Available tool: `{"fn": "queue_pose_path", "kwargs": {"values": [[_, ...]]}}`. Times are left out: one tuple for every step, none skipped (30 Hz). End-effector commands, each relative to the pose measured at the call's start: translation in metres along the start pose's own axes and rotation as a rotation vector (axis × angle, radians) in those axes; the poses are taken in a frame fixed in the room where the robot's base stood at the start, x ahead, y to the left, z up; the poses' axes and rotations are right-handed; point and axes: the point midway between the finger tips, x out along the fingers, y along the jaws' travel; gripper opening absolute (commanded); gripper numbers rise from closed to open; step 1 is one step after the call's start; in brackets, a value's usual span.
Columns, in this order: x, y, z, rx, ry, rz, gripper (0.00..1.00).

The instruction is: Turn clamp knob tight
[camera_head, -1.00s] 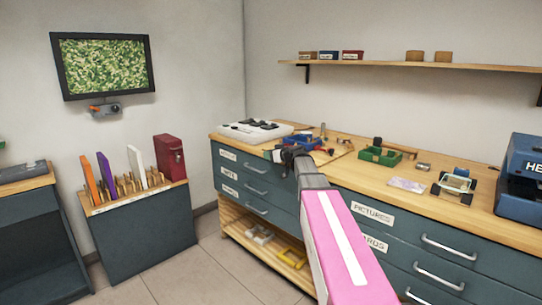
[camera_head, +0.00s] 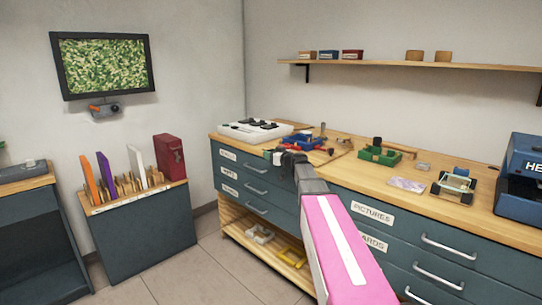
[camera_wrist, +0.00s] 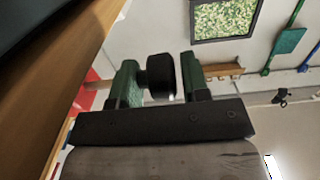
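A black round knob (camera_wrist: 161,75), the clamp knob as far as I can tell, shows in the wrist view between the two fingers of my gripper (camera_wrist: 165,80). The left finger looks green and sits close against the knob. A narrow gap shows between the knob and the right finger. My gripper is open around the knob, and I cannot tell whether either finger touches it. In the head view my gripper (camera_head: 283,157) is at the front edge of the wooden bench (camera_head: 345,172), left of the middle. The knob is not clear there.
Red and blue tools (camera_head: 305,140) lie just behind my gripper. A green tray (camera_head: 380,156) stands to the right, and a white panel (camera_head: 255,130) lies at the back left. Drawers (camera_head: 250,185) fill the front below. A wall shelf (camera_head: 420,66) runs above.

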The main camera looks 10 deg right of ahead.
Motion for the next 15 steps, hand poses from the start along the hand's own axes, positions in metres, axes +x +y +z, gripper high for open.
{"fn": "queue_pose_path", "kwargs": {"values": [[-0.0016,-0.0083,0.0009,0.0,-0.002,-0.017,0.51],[-0.0016,-0.0079,0.0009,0.0,-0.002,-0.016,0.51],[-0.0015,-0.0074,0.0008,0.0,-0.002,-0.016,0.51],[-0.0014,-0.007,0.0008,0.0,-0.002,-0.015,0.51],[-0.0013,-0.0067,0.0007,0.0,-0.002,-0.015,0.51],[-0.0012,-0.0062,0.0006,0.0,-0.002,-0.015,0.51],[-0.0011,-0.0059,0.0006,0.0,-0.002,-0.014,0.51],[-0.001,-0.0056,0.0006,0.0,-0.002,-0.014,0.51],[-0.0009,-0.0052,0.0005,0.0,-0.001,-0.014,0.51],[-0.0008,-0.0049,0.0005,0.0,-0.001,-0.013,0.51],[-0.0007,-0.0047,0.0004,0.0,-0.001,-0.013,0.51],[-0.0006,-0.0044,0.0004,0.0,-0.001,-0.013,0.51],[-0.0006,-0.0041,0.0003,0.0,-0.001,-0.012,0.51],[-0.0005,-0.0039,0.0003,0.0,-0.001,-0.012,0.51],[-0.0004,-0.0037,0.0002,0.0,-0.001,-0.012,0.51]]}}
